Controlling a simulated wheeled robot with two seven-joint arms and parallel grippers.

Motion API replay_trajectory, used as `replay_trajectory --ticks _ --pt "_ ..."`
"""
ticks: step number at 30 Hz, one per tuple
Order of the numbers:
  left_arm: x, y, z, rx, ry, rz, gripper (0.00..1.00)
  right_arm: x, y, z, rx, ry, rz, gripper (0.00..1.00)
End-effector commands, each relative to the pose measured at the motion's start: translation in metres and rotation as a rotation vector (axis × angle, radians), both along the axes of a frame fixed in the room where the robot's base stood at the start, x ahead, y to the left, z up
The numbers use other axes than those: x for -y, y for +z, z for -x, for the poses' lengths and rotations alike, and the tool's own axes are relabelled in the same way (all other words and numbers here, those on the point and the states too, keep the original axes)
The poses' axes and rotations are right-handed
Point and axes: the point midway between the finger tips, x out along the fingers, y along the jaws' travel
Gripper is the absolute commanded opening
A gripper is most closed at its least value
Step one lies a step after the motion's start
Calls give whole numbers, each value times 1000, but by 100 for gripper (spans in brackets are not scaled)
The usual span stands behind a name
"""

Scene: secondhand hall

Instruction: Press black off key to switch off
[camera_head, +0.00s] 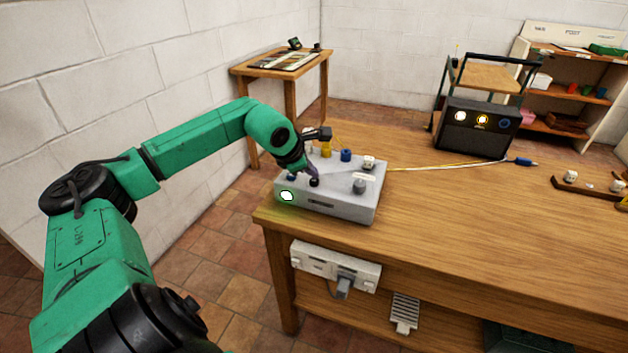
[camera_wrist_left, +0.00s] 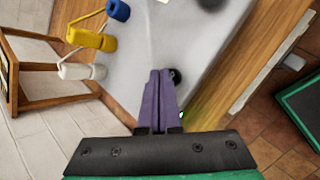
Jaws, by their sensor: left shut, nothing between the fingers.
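A grey control box (camera_head: 340,207) sits on the near left corner of the wooden table. A green-white lamp (camera_head: 287,196) on its front is lit. The black key (camera_head: 314,182) is a small round knob near the box's front edge; it also shows in the left wrist view (camera_wrist_left: 176,77), partly beside my fingers. My left gripper (camera_head: 312,172) is shut and empty, with its purple fingertips right beside the black key. I cannot tell whether they touch it. In the left wrist view the fingers (camera_wrist_left: 160,76) lie over the box top. My right gripper is not in view.
Blue (camera_head: 346,155), yellow (camera_head: 326,149) and white (camera_head: 369,162) controls and a grey knob (camera_head: 359,186) stand on the box. A cable (camera_head: 440,167) runs right across the table (camera_head: 470,215). A black case (camera_head: 474,128) stands at the back. The table's middle is mostly clear.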

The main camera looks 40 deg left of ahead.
Motion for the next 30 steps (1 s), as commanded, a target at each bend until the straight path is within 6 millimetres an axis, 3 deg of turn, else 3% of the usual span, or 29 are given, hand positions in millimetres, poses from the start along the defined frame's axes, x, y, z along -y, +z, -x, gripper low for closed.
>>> replay_trajectory --ticks 24,30 --pt "0 -10 0 -1 0 0 0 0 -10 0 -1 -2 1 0" --pt "0 14 0 0 0 0 0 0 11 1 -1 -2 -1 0"
